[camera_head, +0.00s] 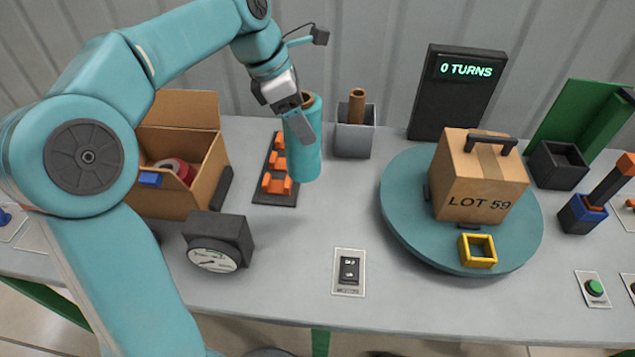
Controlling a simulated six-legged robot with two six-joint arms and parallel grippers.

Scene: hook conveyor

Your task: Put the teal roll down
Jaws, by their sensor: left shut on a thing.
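The teal roll (303,157) is a cylinder with a brown core showing at its top, held upright near the back left of the grey table. My left gripper (305,122) is shut on the teal roll at its upper part, coming in from the upper left. The roll's lower end is beside the black strip with orange clips (277,185); I cannot tell whether it touches the table. My right gripper is not in view.
A grey holder (354,140) with a brown tube stands right of the roll. An open cardboard box (205,180) is at left, a gauge (217,240) before it. A teal turntable (405,205) carries a box marked LOT 59 (477,180). The front middle table is mostly clear around a switch (349,271).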

